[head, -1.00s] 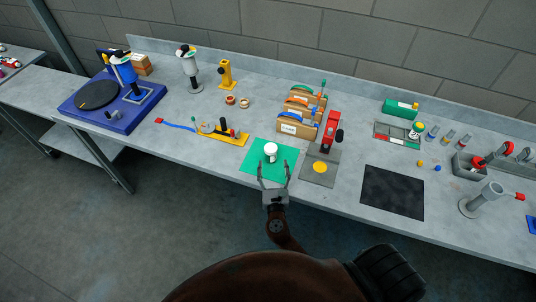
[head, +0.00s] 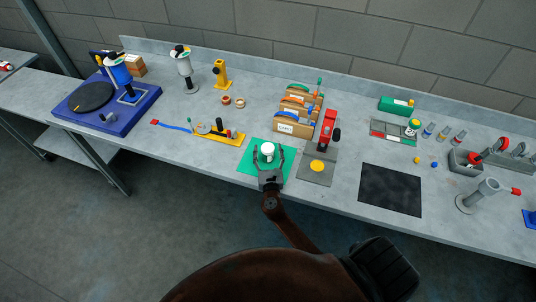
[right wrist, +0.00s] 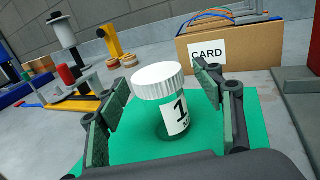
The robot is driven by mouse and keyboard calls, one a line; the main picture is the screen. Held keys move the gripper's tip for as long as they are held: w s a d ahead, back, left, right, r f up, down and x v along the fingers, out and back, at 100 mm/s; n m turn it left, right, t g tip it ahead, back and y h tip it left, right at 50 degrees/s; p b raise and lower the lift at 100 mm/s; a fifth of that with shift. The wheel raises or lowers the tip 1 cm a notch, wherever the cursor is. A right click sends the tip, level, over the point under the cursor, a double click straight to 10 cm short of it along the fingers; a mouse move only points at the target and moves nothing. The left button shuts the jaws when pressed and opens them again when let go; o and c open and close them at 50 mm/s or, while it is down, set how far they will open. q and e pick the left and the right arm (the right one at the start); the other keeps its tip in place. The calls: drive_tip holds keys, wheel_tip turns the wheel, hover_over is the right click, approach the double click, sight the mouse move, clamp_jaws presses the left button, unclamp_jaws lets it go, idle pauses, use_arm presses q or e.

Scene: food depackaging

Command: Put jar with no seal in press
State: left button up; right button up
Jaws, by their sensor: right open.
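A jar (head: 267,150) with a white ribbed lid stands upright on the green mat (head: 286,148). In the right wrist view the jar (right wrist: 163,100) has a white label with a "1" on it. Whether it has a seal cannot be seen. My right gripper (head: 268,161) is open, with one finger on each side of the jar and visible gaps to it. The red press (head: 328,128) stands on a grey base with a yellow disc (head: 317,165), just right of the mat. My left gripper is not in view.
Card holders (head: 292,128) stand behind the mat; the wrist view shows one marked "CARD" (right wrist: 208,50). A yellow tool base (head: 228,138) lies to the left. A black mat (head: 390,190) lies right of the press. Bare table lies in front of the green mat.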

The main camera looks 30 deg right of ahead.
drive_tip(key=c, duration=1.4)
drive_tip(key=shift+r, duration=0.5)
drive_tip(key=r, duration=0.1)
drive_tip(key=r+p, duration=0.1)
drive_tip(key=shift+s+a+r, duration=0.2)
drive_tip(key=shift+r, duration=0.2)
drive_tip(key=s+a+r+p, duration=0.1)
drive_tip(key=s+a+r, duration=0.7)
drive_tip(key=s, duration=0.4)
drive_tip(key=s+a+f+n+t+y+b, duration=0.2)
drive_tip(key=s+a+f+n+y+b, duration=0.3)
drive_tip(key=a+f+y+b, duration=0.2)
wheel_tip(320, 180, down, 3)
drive_tip(key=y+b, duration=0.1)
drive_tip(key=b, duration=0.2)
drive_tip(key=shift+a, duration=0.3)
